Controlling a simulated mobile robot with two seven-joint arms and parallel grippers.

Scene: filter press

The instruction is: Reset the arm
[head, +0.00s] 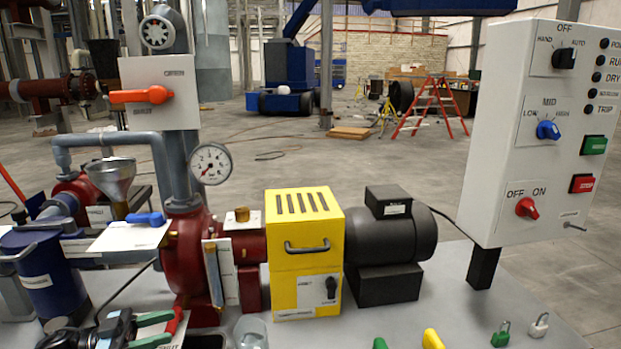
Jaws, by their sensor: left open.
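My left gripper (160,329) is at the bottom left of the head view, cut off in part by the lower edge. Its dark body points right, and its two green fingers are apart with nothing seen held between them. The fingertips are close to a small red handle (180,321) at the foot of the red pump (184,262); I cannot tell whether they touch it. My right gripper is not in the view.
The grey bench holds a blue container (52,285), a yellow guard box (305,255), a black motor (390,243) and a white control panel (530,130). Padlocks (501,335) and a clear cup (250,334) stand along the front.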

